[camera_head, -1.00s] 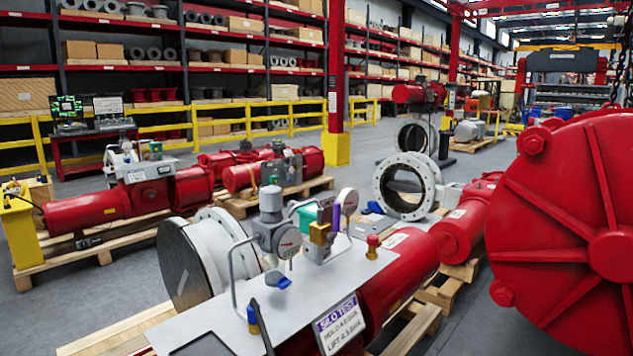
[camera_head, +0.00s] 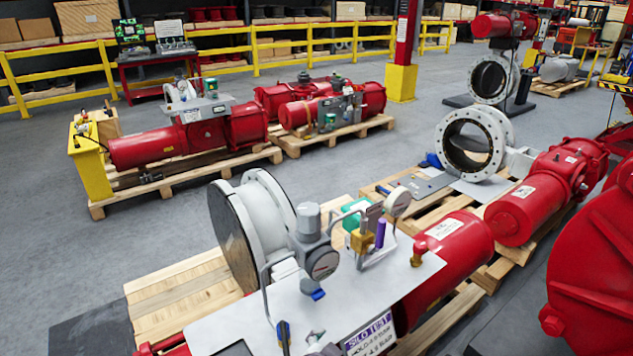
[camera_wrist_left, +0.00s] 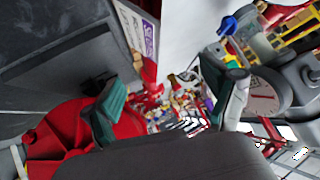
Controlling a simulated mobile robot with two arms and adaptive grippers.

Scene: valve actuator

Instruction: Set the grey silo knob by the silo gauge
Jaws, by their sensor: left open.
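In the head view, the grey silo knob (camera_head: 308,215) tops a grey regulator that stands upright on the light metal plate. The round silo gauge (camera_head: 322,262) is on the regulator's front; its needle is too small to read there. In the left wrist view, a gauge face (camera_wrist_left: 262,97) with a red needle sits at the right, beside grey regulator housing (camera_wrist_left: 298,78). My left gripper (camera_wrist_left: 163,78) is open, its teal-padded fingers apart with nothing held between them. The gauge lies just right of its right finger. I cannot make out my left gripper clearly in the head view. My right gripper is not in view.
The metal plate (camera_head: 232,322) carries a bent tube, a second gauge (camera_head: 397,203), a brass fitting (camera_head: 361,241) and a purple part. A blue lever (camera_head: 317,294) sits below the regulator. A white flange (camera_head: 265,215) stands behind left; a large red housing (camera_head: 600,260) is at right.

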